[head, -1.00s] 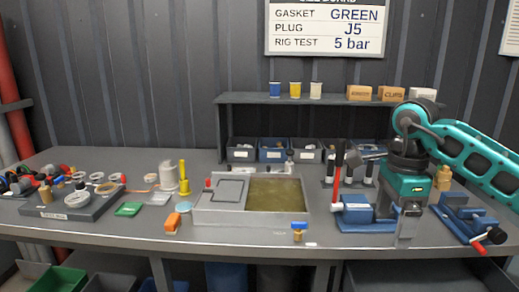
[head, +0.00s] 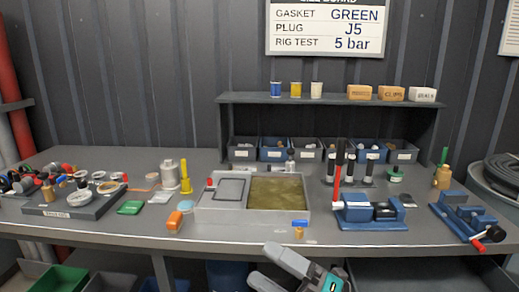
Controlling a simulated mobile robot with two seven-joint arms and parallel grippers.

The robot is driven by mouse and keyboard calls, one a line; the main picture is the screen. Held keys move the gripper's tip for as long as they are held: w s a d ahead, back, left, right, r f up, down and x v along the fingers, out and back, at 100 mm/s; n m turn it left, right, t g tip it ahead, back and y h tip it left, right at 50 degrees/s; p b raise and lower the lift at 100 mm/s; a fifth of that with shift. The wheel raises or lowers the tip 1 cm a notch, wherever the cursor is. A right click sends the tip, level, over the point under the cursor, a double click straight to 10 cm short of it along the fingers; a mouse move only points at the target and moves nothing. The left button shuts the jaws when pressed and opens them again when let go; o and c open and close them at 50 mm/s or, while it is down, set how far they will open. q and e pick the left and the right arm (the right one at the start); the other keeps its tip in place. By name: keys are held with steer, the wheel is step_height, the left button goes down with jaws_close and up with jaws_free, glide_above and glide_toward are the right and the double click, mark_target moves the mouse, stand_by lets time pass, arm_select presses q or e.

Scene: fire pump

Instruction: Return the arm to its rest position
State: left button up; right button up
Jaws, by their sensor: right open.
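My right gripper (head: 261,263) shows at the bottom middle of the head view, in front of and below the bench's front edge. Its two grey fingers point up and to the left, spread apart, with nothing between them. A teal part of my right arm shows just behind the fingers, and the rest of that arm is out of frame. My left gripper and left arm are not in view.
The grey bench (head: 340,258) carries a basin (head: 206,208) of murky liquid, a blue vise (head: 370,218) with a red-handled lever, and a second blue vise (head: 470,222) at the right. A black parts tray (head: 75,208) is at the left. Open bins stand below.

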steer(key=s+d+f+m+t+h, duration=0.3)
steer(key=d+f+m+h, duration=0.4)
steer(key=f+m, duration=0.4)
steer(key=s+d+f+m+t+h, duration=0.25)
steer(key=d+f+m+h, duration=0.5)
steer(key=m, duration=0.65)
steer(key=s+d+f+m+g+h, duration=0.1)
steer(key=s+f+m+g+h, duration=0.2)
steer(key=s+f, duration=0.5)
steer(key=shift+f+m+g, duration=0.4)
steer(key=shift+g, duration=0.25)
